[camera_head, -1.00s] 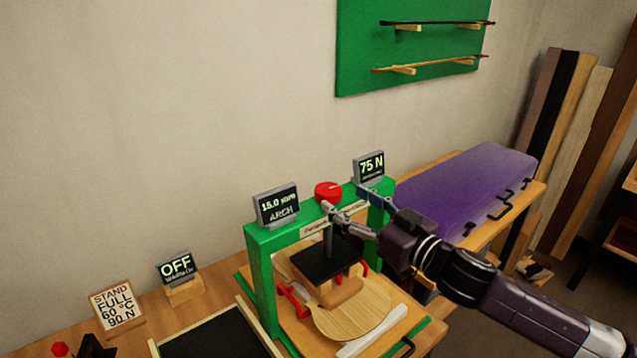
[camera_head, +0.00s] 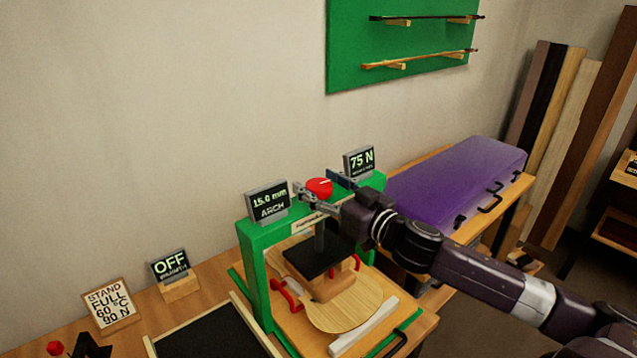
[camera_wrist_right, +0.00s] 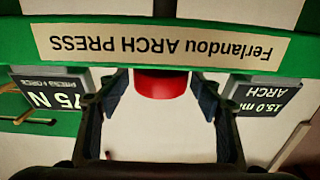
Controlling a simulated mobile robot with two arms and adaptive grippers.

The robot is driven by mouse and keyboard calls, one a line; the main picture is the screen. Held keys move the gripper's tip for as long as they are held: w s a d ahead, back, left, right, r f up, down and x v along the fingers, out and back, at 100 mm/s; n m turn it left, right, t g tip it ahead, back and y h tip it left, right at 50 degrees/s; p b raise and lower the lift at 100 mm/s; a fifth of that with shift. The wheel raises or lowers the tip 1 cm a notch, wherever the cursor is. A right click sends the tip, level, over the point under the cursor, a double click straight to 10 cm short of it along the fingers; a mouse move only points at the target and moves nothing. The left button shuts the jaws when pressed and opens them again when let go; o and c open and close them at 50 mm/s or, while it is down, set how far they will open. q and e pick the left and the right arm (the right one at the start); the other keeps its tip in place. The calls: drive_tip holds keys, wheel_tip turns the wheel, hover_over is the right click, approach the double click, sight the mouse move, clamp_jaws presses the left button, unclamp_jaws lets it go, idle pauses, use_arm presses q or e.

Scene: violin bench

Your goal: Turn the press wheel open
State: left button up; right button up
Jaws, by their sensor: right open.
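The green arch press (camera_head: 255,275) stands on the bench with the red press wheel (camera_head: 319,187) on top of its crossbeam. The wheel carries a white mark. My right gripper (camera_head: 315,181) is at wheel height, open, with one finger on either side of the wheel. In the right wrist view the red wheel (camera_wrist_right: 161,85) lies between the two spread fingertips (camera_wrist_right: 162,78), with gaps showing on both sides. Under the beam, a black platen (camera_head: 312,255) and wooden block sit over a pale violin plate (camera_head: 345,308). My left gripper is not in view.
An ARCH display (camera_head: 267,201) reading 15.0 mm and a 75 N display (camera_head: 359,162) flank the wheel closely. An OFF warmth sign (camera_head: 170,265) and an instruction card (camera_head: 111,307) stand left. A purple case (camera_head: 455,185) lies at right.

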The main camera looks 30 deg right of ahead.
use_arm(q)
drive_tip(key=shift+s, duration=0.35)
use_arm(e)
drive_tip(key=shift+c, duration=0.4)
drive_tip(key=c, duration=1.1)
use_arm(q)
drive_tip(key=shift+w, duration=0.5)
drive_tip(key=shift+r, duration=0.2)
use_arm(e)
drive_tip(key=shift+y, duration=0.3)
